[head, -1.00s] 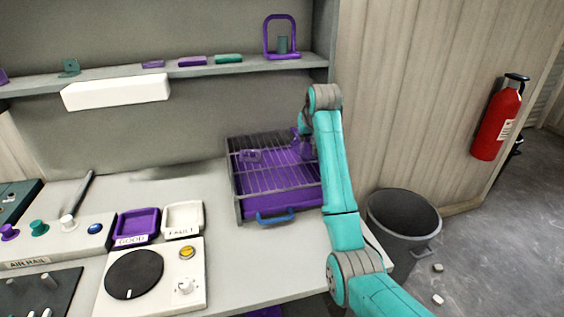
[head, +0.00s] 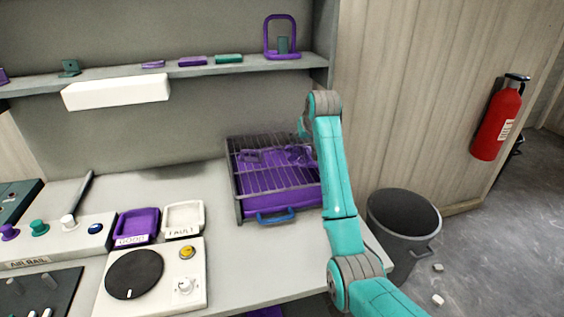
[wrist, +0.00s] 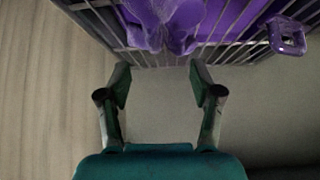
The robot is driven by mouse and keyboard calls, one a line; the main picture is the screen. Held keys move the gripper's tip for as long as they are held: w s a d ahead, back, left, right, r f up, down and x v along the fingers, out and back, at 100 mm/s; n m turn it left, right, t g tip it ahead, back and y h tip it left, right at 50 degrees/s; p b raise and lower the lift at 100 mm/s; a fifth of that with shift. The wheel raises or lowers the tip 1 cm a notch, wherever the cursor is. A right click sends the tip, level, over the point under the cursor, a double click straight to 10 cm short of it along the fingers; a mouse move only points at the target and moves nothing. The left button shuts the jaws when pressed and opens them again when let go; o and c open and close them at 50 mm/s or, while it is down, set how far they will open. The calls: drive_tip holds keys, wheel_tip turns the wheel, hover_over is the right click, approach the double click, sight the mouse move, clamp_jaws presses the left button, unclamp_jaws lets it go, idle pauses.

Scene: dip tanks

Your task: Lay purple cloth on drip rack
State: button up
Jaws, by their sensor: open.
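The drip rack (head: 236,186) is a dark wire grid over a purple tray on the right part of the counter, with a blue handle in front. The purple cloth (head: 298,155) lies crumpled on the wires near the rack's back right, partly hidden by my arm in the head view. In the wrist view the cloth (wrist: 168,22) shows at the top, just beyond the fingertips and apart from them. My gripper (wrist: 160,73) is open and empty. In the head view it is mostly hidden behind my arm.
A small purple frame-shaped piece (wrist: 287,36) sits on the wires near the cloth. A shelf (head: 220,69) with small parts runs above the counter. A grey bin (head: 402,218) stands right of the counter. Purple and white trays (head: 183,219) are at left.

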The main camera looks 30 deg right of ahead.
drive_tip(key=v, duration=1.2)
